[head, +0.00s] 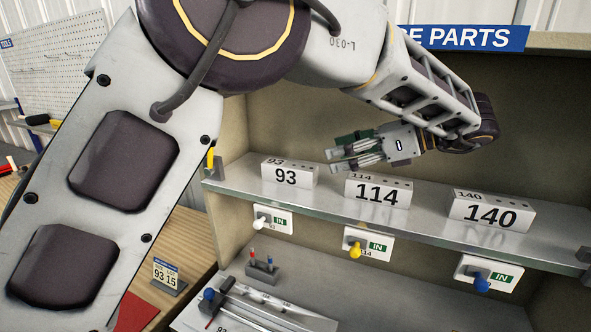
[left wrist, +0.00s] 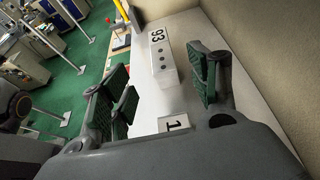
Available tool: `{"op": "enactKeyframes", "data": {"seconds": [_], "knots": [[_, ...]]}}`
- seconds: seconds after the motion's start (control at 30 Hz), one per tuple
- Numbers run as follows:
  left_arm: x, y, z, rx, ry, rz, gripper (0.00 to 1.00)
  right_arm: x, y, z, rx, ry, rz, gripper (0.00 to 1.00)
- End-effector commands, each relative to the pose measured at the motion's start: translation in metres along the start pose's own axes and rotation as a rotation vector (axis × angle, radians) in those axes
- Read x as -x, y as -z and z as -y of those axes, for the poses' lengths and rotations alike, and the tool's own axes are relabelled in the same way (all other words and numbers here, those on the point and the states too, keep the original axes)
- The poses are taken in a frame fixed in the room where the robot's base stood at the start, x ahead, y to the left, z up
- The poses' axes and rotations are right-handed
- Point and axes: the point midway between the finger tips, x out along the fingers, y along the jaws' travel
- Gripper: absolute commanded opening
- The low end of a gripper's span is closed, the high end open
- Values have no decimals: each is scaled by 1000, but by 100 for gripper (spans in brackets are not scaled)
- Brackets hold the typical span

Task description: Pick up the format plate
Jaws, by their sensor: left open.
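Three white format plates stand in a row on the metal shelf: one marked 93 (head: 290,174), one marked 114 (head: 378,191) and one marked 140 (head: 491,212). My left gripper (head: 336,161) is open and empty above the shelf, showing between the 93 and 114 plates in the head view. In the left wrist view the 93 plate (left wrist: 162,58) appears beyond and between the spread green-padded fingers, apart from them. Part of another numbered plate (left wrist: 173,123) shows nearer, mostly hidden by my gripper. My right gripper is out of view.
The shelf (head: 426,222) has a back wall behind it. Below its front edge hang tags with white, yellow and blue knobs (head: 355,248). A 93 15 sign (head: 167,276) stands on the wooden bench at left. A yellow-handled item (head: 211,160) is at the shelf's left end.

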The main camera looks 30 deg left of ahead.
Motion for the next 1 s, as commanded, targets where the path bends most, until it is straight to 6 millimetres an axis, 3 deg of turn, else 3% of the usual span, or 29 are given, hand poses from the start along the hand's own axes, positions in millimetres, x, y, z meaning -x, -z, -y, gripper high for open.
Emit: {"op": "enactKeyframes", "data": {"seconds": [0.57,1.0], "knots": [[-3,0,0,0,-1,0,61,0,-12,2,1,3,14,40],[-31,0,0,-1,-2,-1,61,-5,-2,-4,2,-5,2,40]]}}
